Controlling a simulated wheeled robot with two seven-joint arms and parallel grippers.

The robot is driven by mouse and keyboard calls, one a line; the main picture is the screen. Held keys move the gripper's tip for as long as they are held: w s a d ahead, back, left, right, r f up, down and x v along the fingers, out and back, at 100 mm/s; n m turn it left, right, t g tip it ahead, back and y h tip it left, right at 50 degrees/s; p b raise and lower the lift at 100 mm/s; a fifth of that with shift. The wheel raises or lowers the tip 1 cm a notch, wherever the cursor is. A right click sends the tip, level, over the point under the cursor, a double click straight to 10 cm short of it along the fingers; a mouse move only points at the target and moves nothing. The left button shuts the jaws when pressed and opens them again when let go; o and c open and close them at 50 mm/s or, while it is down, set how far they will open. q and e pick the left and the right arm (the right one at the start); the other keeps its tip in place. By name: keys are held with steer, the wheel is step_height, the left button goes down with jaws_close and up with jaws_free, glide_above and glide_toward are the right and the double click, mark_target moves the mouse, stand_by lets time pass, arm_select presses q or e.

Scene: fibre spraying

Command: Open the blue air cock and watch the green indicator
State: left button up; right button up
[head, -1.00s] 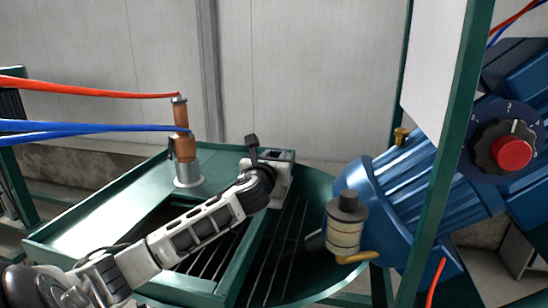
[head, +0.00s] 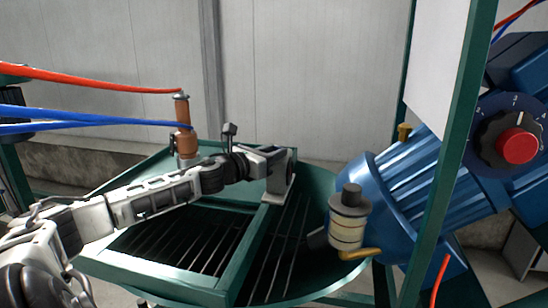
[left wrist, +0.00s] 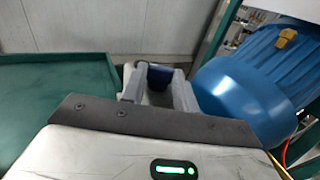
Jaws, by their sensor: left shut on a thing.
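My left gripper (head: 280,165) is over the right rim of the green machine top, its arm reaching in from the left. In the left wrist view its two grey fingers (left wrist: 160,84) are shut on a dark blue piece (left wrist: 166,72), which looks like the blue air cock. In the head view that piece is hidden by the gripper. No separate green indicator can be made out; the green light in the left wrist view is on my own gripper body. My right gripper is not in view.
A green hopper (head: 110,268) with a barred grate lies under the arm. A brown-orange cylinder (head: 183,112) with red and blue hoses stands behind. To the right are a blue motor (head: 405,195), a yellow-handled valve (head: 347,225), a green post (head: 447,150) and a red-black dial (head: 517,147).

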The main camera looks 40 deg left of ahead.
arm_select(q)
steer(key=m+h+b, duration=0.1)
steer(key=h, duration=0.1)
steer(key=a+m+h+b, duration=0.1)
steer(key=m+h+b, duration=0.1)
steer(key=h, duration=0.1)
steer(key=shift+w+a+m+g+h, duration=0.1)
steer(key=shift+m+g+h, duration=0.2)
steer(key=m+h, duration=0.1)
steer(key=m+g+h+b, duration=0.1)
steer(key=h, duration=0.1)
steer(key=m+g+h, duration=0.1)
steer(key=shift+w+a+r+h+b, duration=0.15)
steer(key=shift+a+h+b, duration=0.15)
steer(key=shift+b, duration=0.1)
steer(key=shift+w+a+m+g+h+b, duration=0.15)
steer(key=shift+m+g+h+b, duration=0.55)
steer(key=shift+b, duration=0.05)
steer(key=shift+m+g+h+b, duration=0.5)
steer(key=shift+g+h+b, duration=0.1)
steer(key=shift+b, duration=0.4)
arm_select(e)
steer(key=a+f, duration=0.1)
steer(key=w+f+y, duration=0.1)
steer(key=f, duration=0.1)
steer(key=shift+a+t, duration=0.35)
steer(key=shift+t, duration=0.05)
